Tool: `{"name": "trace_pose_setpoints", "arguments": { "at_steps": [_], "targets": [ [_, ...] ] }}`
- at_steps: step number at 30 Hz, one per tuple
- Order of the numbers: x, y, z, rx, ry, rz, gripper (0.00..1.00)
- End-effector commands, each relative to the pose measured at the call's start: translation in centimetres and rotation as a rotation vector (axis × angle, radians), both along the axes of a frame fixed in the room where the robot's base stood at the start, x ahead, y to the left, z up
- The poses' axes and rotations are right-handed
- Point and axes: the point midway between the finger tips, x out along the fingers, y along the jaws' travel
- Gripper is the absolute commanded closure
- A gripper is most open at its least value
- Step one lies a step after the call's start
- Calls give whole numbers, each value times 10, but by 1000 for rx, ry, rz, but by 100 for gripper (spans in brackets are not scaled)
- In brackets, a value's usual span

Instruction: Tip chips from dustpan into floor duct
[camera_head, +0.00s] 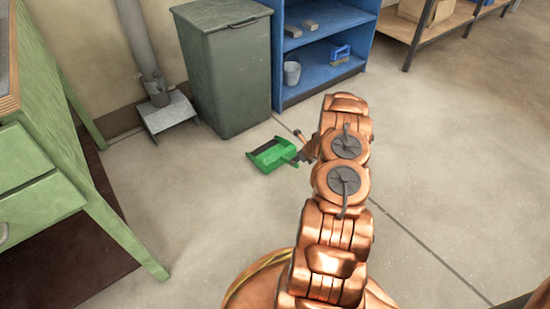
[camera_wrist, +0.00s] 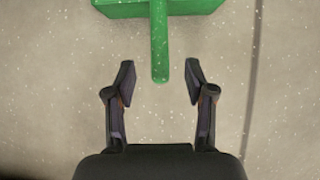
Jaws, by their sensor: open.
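The green dustpan (camera_head: 265,157) lies on the concrete floor, left of my arm in the head view. The jaws are open, one on each side of the handle's end, with gaps on both sides. In the head view my gripper (camera_head: 303,152) is partly hidden by my arm, beside the dustpan. The floor duct (camera_head: 168,114) is a grey hood under a pipe, by the wall.
A grey-green bin (camera_head: 228,80) stands between the duct and a blue shelf (camera_head: 335,70) holding a bucket (camera_head: 291,73) and a brush (camera_head: 341,55). A green bench (camera_head: 40,190) stands at left over a dark mat (camera_head: 65,265). Floor between dustpan and duct is clear.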

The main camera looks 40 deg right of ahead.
Motion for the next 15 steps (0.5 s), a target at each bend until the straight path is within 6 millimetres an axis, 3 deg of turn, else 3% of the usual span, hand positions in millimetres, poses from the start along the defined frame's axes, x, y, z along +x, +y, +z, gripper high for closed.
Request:
{"name": "trace_pose_setpoints", "arguments": {
  "at_steps": [15],
  "targets": [
    [27,1,-43,0,-1,2,46]
  ]
}}
